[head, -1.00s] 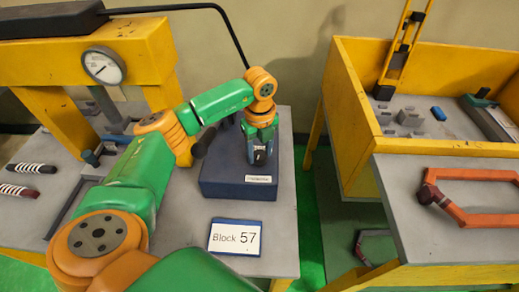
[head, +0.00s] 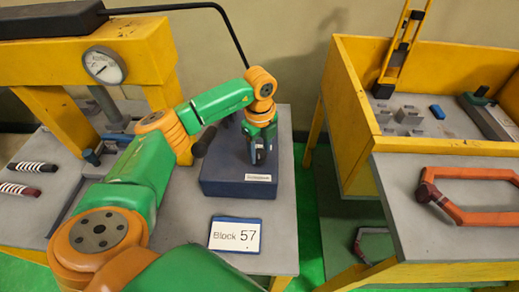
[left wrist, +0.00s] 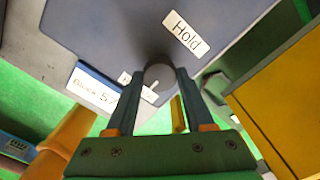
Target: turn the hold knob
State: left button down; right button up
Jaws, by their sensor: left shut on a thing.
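My left gripper (head: 258,150) reaches down over a dark blue box (head: 225,178) on the grey table. In the left wrist view its two fingers (left wrist: 156,88) stand on either side of a round grey knob (left wrist: 158,74) and are shut on it. The knob has a light pointer line at its lower edge. A white label reading "Hold" (left wrist: 182,34) sits beside the knob on the box face. Another white label is partly hidden behind the left finger. In the head view the gripper hides the knob. My right gripper is in neither view.
A "Block 57" card (head: 235,236) lies in front of the box. A yellow press with a gauge (head: 103,65) stands at the left. A black lever (head: 204,142) is close to my left arm. A yellow-walled bench (head: 445,150) is at the right, across a gap.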

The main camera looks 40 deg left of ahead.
aim_at(259, 153)
pick_arm(q)
jog(key=shift+c, duration=1.4)
grip_release()
notch_tip(259, 153, up, 7)
jog(key=shift+f+b, duration=0.2)
jog(key=shift+b, duration=0.7)
jog(key=shift+r, duration=0.3)
